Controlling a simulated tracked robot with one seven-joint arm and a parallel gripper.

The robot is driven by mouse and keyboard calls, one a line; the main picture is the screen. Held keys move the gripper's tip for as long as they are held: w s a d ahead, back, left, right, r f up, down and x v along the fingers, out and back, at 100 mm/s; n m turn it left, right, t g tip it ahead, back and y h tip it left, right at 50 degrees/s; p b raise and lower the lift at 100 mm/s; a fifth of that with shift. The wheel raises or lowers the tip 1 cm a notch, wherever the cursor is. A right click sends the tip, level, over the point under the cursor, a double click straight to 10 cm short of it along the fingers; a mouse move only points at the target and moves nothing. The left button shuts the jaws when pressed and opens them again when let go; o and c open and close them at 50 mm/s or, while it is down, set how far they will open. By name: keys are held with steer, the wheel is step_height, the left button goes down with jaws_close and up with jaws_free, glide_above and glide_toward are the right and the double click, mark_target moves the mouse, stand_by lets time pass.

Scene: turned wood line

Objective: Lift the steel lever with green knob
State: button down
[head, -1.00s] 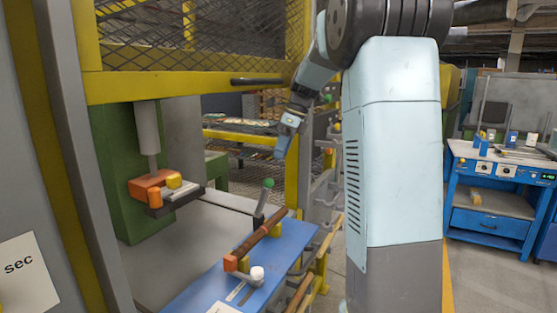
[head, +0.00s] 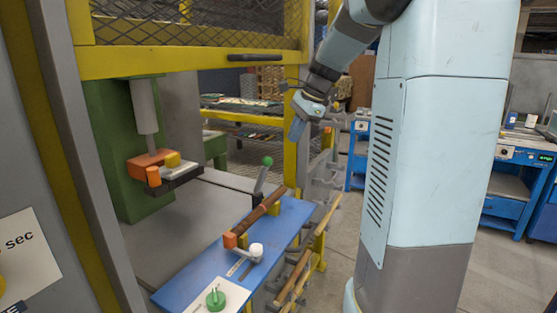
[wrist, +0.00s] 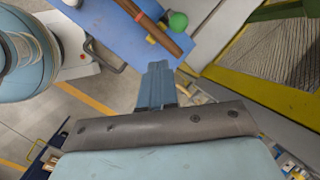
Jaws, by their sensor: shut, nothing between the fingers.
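The steel lever (head: 260,180) has a green knob (head: 267,161) on its top and stands up, slightly tilted, by the far end of a blue bench plate (head: 200,268). In the wrist view the green knob (wrist: 178,21) shows near the top, beside a brown turned wood piece (wrist: 150,22); I cannot make out the lever shaft there. My gripper (head: 297,130) is shut and empty, up and to the right of the knob in the head view, apart from it. In the wrist view my gripper (wrist: 157,75) points towards the plate's edge, below the knob.
A green press (head: 110,150) stands left. A yellow mesh guard (head: 200,62) hangs above. Wooden rods (head: 305,265) stand along the plate's right side.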

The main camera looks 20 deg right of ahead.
mark_target(267, 161)
steer(key=w+a+f+n, duration=0.1)
steer(key=a+f+n, duration=0.1)
steer(key=f, duration=0.2)
steer(key=w+a+f+n+t, duration=0.1)
steer(key=w+f+n, duration=0.1)
steer(key=f, duration=0.3)
steer(key=shift+w+a+n, duration=0.15)
steer(key=shift+a+n, duration=0.25)
steer(key=shift+n, duration=0.2)
steer(key=shift+d, duration=0.1)
stand_by(0.4)
